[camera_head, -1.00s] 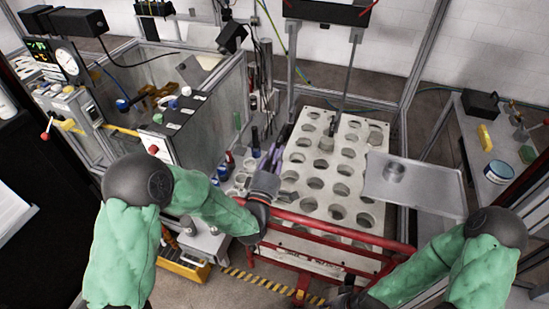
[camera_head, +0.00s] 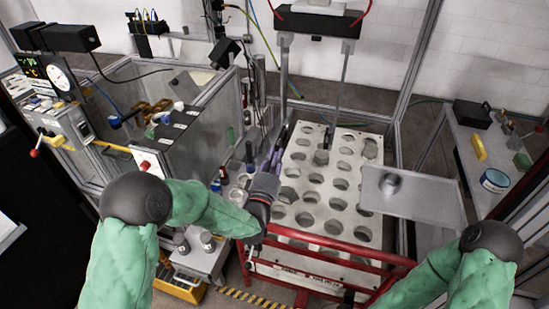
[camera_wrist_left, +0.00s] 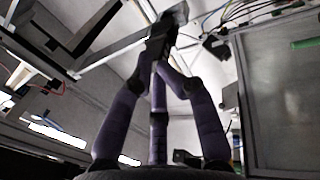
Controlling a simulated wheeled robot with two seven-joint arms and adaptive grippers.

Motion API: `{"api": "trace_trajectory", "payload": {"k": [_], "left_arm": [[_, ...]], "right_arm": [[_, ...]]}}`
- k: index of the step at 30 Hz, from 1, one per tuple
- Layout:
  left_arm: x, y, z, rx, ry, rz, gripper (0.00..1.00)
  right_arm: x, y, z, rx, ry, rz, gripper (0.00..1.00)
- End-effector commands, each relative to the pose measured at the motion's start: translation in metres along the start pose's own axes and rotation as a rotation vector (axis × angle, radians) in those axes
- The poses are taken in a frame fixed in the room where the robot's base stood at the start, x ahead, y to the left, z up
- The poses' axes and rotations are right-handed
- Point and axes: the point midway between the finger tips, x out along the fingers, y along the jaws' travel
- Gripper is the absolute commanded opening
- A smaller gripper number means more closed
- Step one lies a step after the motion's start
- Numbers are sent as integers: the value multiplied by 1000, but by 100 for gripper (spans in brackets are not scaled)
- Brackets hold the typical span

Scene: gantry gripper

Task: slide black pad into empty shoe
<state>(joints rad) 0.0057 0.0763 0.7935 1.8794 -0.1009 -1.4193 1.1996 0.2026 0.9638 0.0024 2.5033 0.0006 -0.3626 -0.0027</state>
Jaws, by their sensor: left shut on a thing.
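My left gripper (camera_wrist_left: 160,50) has its purple fingers closed on a small black piece (camera_wrist_left: 155,56), which looks like the black pad; its shape is mostly hidden. In the head view my left gripper (camera_head: 282,135) points up near the lower end of the gantry's left hanging finger (camera_head: 283,95). A dark block (camera_wrist_left: 179,13) shows just beyond the fingertips in the left wrist view; I cannot tell if the pad touches it. The gantry's right finger (camera_head: 340,80) hangs over the perforated plate. My right gripper (camera_head: 348,299) is low, mostly cut off.
The white perforated plate (camera_head: 300,222) stands behind a red rail (camera_head: 325,241). A metal tray (camera_head: 425,196) is at the right. A glass-walled enclosure (camera_head: 215,105) stands left of the gantry. The gantry's black body (camera_head: 318,24) is above.

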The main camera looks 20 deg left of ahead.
Motion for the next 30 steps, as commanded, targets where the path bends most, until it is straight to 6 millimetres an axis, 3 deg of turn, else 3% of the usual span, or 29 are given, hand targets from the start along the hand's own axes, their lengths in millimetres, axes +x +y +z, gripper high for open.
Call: {"api": "trace_trajectory", "payload": {"k": [30], "left_arm": [[0, 1, 0, 0, 0, 1, 0]], "right_arm": [[8, 3, 0, 0, 0, 0, 45]]}}
